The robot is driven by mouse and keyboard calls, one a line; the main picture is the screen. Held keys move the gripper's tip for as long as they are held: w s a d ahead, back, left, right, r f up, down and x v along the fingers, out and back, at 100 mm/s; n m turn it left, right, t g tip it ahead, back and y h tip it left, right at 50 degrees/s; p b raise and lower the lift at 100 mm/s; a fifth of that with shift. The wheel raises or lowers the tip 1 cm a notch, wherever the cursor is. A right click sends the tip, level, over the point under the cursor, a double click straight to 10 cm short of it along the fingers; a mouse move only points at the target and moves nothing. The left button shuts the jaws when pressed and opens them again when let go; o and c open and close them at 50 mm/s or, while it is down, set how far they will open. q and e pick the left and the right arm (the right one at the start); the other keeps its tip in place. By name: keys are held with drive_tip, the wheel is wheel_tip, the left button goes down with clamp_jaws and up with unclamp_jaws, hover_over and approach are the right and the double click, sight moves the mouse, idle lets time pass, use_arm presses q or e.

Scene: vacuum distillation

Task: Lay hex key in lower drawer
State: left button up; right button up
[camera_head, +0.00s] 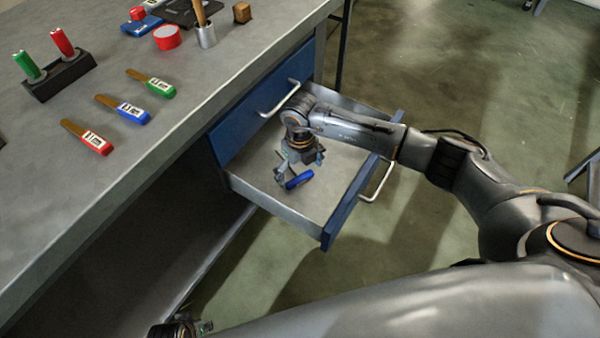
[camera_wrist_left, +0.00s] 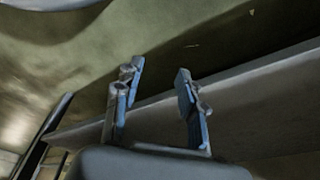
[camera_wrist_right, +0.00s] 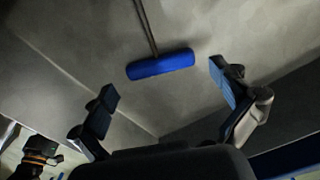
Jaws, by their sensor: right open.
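The hex key, with a blue handle (camera_head: 299,180) and a thin grey shaft, appears to lie on the floor of the open lower drawer (camera_head: 262,185). In the right wrist view the hex key (camera_wrist_right: 160,64) lies just beyond the fingertips, its shaft pointing away. My right gripper (camera_head: 300,169) reaches down into the drawer and is open, its fingers (camera_wrist_right: 163,84) apart with the handle between and ahead of them, not gripped. My left gripper (camera_wrist_left: 157,92) is open and empty, near a grey panel edge in the left wrist view.
A closed blue upper drawer (camera_head: 262,113) sits above the open one. On the grey bench (camera_head: 110,180) lie red, blue and green labelled tools (camera_head: 122,108), a holder (camera_head: 60,76) with red and green pieces, and red tape (camera_head: 167,37). The floor to the right is mostly clear.

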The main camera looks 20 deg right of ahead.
use_arm(q)
drive_tip(key=f, duration=0.1)
drive_tip(key=s+f, duration=0.1)
drive_tip(key=f, duration=0.1)
drive_tip(key=s+f+p, duration=0.1)
drive_tip(key=shift+s+a+f, duration=0.1)
drive_tip(key=shift+s+f, duration=0.1)
use_arm(e)
wheel_tip(320, 180, up, 11)
drive_tip(key=shift+f, duration=0.2)
